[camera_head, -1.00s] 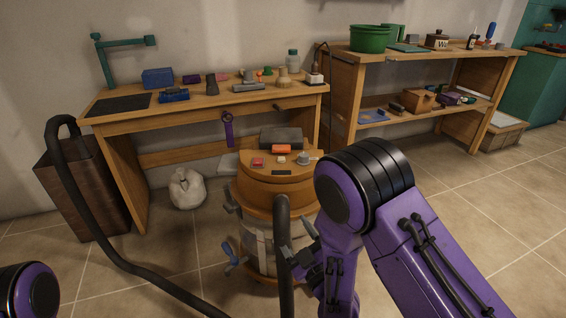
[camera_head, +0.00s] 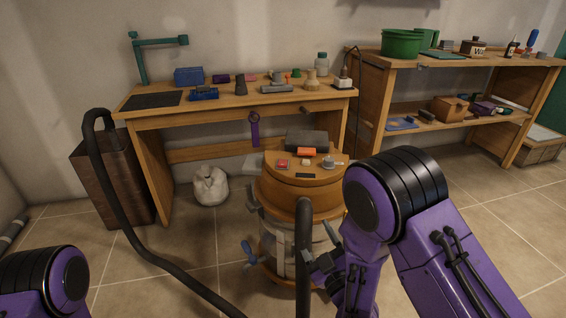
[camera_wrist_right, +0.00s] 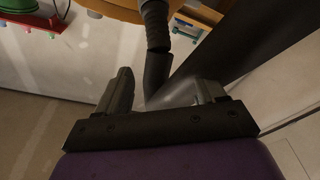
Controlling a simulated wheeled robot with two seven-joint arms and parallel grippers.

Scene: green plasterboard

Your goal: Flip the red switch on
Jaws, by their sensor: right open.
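A shop vacuum with a wooden-brown round lid (camera_head: 275,189) stands on the floor in front of the workbench. On its lid is a small red square piece (camera_head: 283,164), with an orange-red block (camera_head: 307,151) behind it; I cannot tell which is the switch or how it is set. My right gripper (camera_head: 318,268) is low at the vacuum's front right side, beside the black hose (camera_head: 304,250). In the right wrist view the gripper (camera_wrist_right: 165,80) is open, with the hose (camera_wrist_right: 155,35) showing just beyond its fingers. My left gripper is out of view.
The workbench (camera_head: 150,119) behind carries tools and bottles. A shelf unit (camera_head: 440,123) with green pots stands at the right. A dark wooden box (camera_head: 95,185) and a white sack (camera_head: 211,187) are on the floor. The hose loops across the left floor.

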